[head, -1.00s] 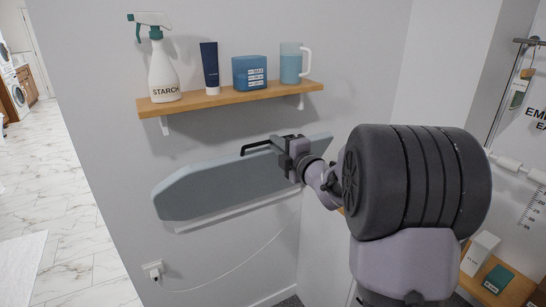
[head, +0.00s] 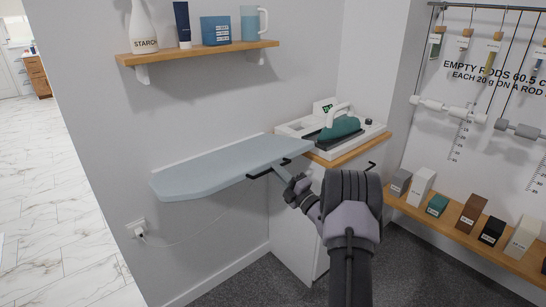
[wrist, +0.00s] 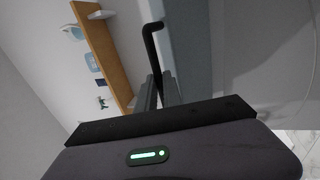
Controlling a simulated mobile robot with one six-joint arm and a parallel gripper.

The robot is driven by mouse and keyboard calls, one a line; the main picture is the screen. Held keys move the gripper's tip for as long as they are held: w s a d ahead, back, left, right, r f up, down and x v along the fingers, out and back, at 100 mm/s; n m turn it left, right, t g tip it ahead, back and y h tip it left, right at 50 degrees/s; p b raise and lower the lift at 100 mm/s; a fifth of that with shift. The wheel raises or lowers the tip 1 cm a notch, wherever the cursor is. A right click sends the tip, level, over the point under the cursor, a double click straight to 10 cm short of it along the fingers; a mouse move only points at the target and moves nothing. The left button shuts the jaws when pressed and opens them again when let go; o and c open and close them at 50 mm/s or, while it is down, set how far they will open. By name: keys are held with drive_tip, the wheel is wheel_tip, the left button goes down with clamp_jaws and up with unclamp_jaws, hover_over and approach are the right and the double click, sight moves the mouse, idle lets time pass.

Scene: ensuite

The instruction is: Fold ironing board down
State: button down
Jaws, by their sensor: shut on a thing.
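The ironing board (head: 225,165) is pale grey-blue and sticks out from the wall, close to level, in the head view. A black bar handle (head: 262,174) sits at its front edge. My gripper (head: 284,174) is at that edge, shut on the handle. In the wrist view the black handle (wrist: 153,50) rises from between the fingers of my gripper (wrist: 158,90), with the board (wrist: 188,50) beside it. The part of the handle inside the jaws is hidden.
A wooden shelf (head: 200,52) with a starch bottle (head: 143,28) and other items hangs above. Right of the board, an iron (head: 340,126) rests in a station on a wooden counter (head: 345,153). Carpet lies below; a weight display stands right.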

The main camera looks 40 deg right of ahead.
drive_tip(key=shift+f+t, duration=0.6)
drive_tip(key=shift+f, duration=1)
drive_tip(key=c, duration=1.5)
unclamp_jaws()
drive_tip(key=shift+w+f, duration=0.15)
drive_tip(key=shift+w, duration=0.05)
drive_tip(key=shift+s, duration=0.1)
drive_tip(key=p+v, duration=0.4)
drive_tip(key=v, duration=1.3)
drive_tip(key=shift+s, duration=0.25)
